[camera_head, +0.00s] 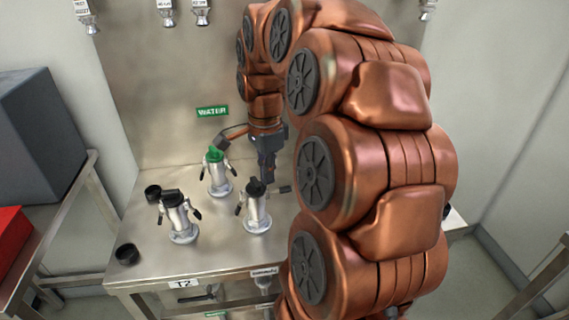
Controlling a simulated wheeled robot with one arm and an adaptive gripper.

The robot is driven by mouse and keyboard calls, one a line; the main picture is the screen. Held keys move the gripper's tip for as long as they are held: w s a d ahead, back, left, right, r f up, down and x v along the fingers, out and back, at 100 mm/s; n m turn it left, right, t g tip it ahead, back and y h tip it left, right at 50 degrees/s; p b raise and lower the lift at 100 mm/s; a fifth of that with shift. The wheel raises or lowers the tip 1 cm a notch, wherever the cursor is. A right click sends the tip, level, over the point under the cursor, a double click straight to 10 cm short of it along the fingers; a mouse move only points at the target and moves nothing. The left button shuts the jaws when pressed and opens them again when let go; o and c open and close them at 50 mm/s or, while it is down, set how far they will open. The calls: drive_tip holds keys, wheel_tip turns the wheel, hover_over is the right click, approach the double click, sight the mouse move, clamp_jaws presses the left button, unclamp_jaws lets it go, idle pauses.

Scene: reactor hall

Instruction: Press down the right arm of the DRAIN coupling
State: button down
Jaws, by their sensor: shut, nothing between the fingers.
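Three silver couplings with side arms stand on the steel table. No DRAIN label is legible, so I cannot tell by name which one is DRAIN. The front right coupling (257,212) has a black top; its left arm (238,210) hangs down and its right arm (284,189) sticks out sideways. The rear coupling (217,180) has a green top, below a green WATER sign (212,112). My gripper (267,177) is shut and empty, pointing down just above the front right coupling's right arm; contact is unclear.
Two loose black caps lie on the table's left side, one at the back (152,191) and one at the front (127,254). The table (150,268) bears a T2 label. A side table with a grey box (40,135) stands left. My arm hides the table's right part.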

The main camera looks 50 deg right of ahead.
sight(285, 188)
drive_tip(key=d+m, duration=0.2)
drive_tip(key=d, duration=0.1)
drive_tip(key=d+m, duration=0.2)
drive_tip(key=d, duration=0.1)
drive_tip(key=shift+w, duration=0.1)
drive_tip(key=shift+f+b, duration=0.5)
drive_tip(key=shift+f, duration=2.9)
drive_tip(key=shift+f+p, duration=0.45)
drive_tip(key=shift+f, duration=0.6)
drive_tip(key=shift+a+f+b, duration=0.1)
drive_tip(key=shift+f+b, duration=0.75)
drive_tip(key=shift+b, duration=0.15)
drive_tip(key=shift+w+a+f+b, duration=0.25)
drive_tip(key=shift+a+f+b, duration=0.1)
drive_tip(key=shift+f+b, duration=0.25)
drive_tip(key=shift+r, duration=0.2)
drive_tip(key=shift+s+d+r, duration=0.4)
drive_tip(key=shift+d+r, duration=0.1)
drive_tip(key=shift+r+p, duration=0.3)
drive_tip(key=shift+r, duration=2.75)
